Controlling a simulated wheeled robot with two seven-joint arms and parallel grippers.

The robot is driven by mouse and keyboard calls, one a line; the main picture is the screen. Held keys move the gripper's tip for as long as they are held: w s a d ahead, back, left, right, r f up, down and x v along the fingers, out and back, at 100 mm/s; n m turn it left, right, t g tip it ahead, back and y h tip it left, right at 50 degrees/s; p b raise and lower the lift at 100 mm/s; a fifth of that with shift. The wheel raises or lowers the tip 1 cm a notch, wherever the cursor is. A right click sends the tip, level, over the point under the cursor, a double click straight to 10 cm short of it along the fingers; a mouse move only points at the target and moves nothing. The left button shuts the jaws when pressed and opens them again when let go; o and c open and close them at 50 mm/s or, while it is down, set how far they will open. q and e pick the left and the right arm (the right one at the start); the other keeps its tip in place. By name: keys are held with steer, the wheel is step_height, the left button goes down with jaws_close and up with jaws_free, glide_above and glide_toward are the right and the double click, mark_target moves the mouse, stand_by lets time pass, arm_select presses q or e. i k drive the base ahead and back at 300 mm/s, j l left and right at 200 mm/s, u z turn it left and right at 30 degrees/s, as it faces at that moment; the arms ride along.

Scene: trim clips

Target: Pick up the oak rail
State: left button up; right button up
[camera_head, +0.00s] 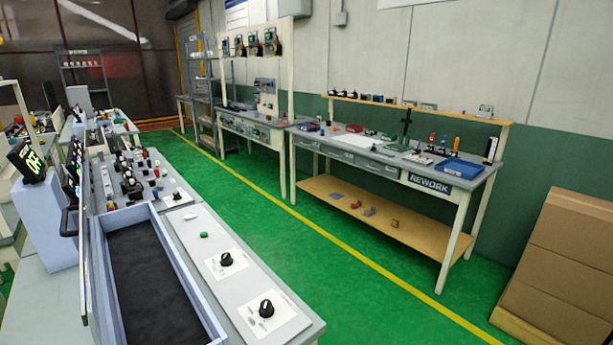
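I cannot make out a loose piece that is clearly the oak rail. A long pale wooden board (462,115) runs along the top back of the rework bench (472,184), with small items standing on it. I cannot tell whether this board is the rail. Neither of my grippers shows in the head view.
A grey workbench (205,226) at the left holds an open tray (106,221) with a dark lining, black knobs (266,308) on white plates and several small parts. Stacked cardboard boxes (565,265) stand at the right. The green floor (330,290) between is clear.

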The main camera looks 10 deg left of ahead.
mark_target(132, 183)
steer(key=i+l+z, duration=0.45)
steer(key=i+l, duration=0.2)
steer(key=i+l+z, duration=0.4)
steer(key=i, duration=0.3)
steer(key=i+j+u, duration=0.1)
steer(key=i+u, duration=0.75)
steer(key=i+l+u, duration=0.2)
steer(key=u, duration=0.25)
steer(key=i+j+u, duration=0.2)
steer(key=i+u, duration=0.2)
steer(key=i, duration=0.15)
steer(key=i+u, duration=0.45)
steer(key=i+l+u, duration=0.2)
steer(key=i+u, duration=0.2)
steer(key=i, duration=0.25)
